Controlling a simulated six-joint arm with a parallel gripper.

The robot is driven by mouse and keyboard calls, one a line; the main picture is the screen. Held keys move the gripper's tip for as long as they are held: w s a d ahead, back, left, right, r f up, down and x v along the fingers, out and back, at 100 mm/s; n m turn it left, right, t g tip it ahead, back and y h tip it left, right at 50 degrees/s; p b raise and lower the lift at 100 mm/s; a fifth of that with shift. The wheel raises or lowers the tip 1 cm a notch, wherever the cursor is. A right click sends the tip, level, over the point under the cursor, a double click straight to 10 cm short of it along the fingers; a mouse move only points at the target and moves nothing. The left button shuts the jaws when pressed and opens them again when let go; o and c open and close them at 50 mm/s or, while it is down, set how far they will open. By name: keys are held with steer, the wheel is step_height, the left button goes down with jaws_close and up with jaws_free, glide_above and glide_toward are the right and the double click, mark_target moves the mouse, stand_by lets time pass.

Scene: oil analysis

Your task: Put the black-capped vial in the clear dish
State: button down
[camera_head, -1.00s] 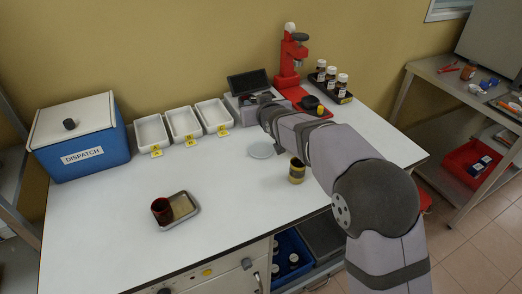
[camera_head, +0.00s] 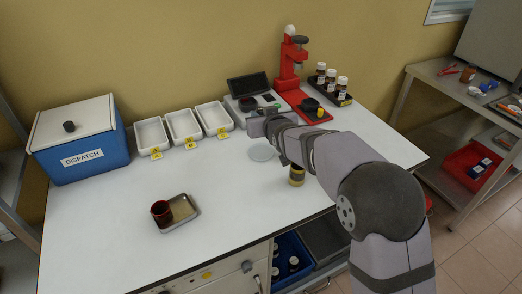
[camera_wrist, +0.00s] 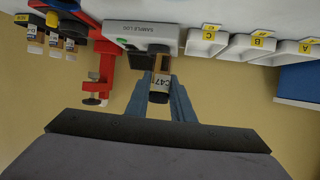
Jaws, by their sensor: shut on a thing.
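The black-capped vial (camera_wrist: 160,80) shows in the wrist view, with a label reading C47 and amber glass. My gripper (camera_wrist: 163,87) is shut on it, with blue-grey fingers on both sides. In the head view my gripper (camera_head: 256,127) is above the bench beside the scale, and the vial cannot be made out there. The clear dish (camera_head: 262,152) lies flat on the bench, just in front of my gripper in the picture. The dish cannot be made out in the wrist view.
A grey scale (camera_head: 250,101) and red press (camera_head: 290,70) stand behind my gripper, with a rack of vials (camera_head: 332,88) to the right. White trays (camera_head: 183,125) and a blue box (camera_head: 85,150) are left.

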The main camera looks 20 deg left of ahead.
steer(key=shift+f+p, duration=0.95)
steer(key=shift+f, duration=4.05)
steer(key=shift+f, duration=0.2)
steer(key=c, duration=1.5)
jaws_free()
steer(key=shift+c, duration=0.2)
steer(key=shift+r, duration=0.15)
steer(key=shift+r, duration=0.15)
steer(key=b+v, duration=0.2)
steer(key=v, duration=0.7)
steer(key=shift+s+d+b, duration=0.15)
steer(key=shift+s+b, duration=0.15)
steer(key=shift+b, duration=0.05)
steer(key=shift+v, duration=1.15)
